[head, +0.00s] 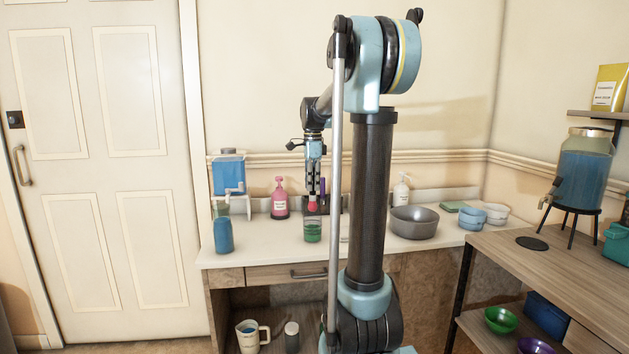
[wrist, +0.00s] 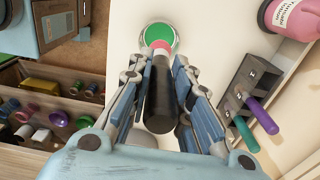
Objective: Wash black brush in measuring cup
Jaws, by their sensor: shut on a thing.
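My gripper (head: 313,180) is shut on the black brush (wrist: 160,98), a black handle with a pink-red end. In the head view the brush's red end (head: 312,206) points down, just above the rim of the measuring cup (head: 312,231). The cup is clear, stands on the white counter and holds green liquid. In the wrist view the cup's rim (wrist: 143,34) and green liquid show past the pink end, which overlaps the opening. The exact gap between the end and the liquid cannot be told. My fingers (wrist: 158,75) lie on both sides of the handle.
A dark holder (wrist: 236,95) with a purple and a green handle stands to the right. A pink bottle (head: 280,202), a blue bottle (head: 222,230), a blue-tank dispenser (head: 228,176) and a grey bowl (head: 414,222) are on the counter (head: 265,246). Shelves below hold several items.

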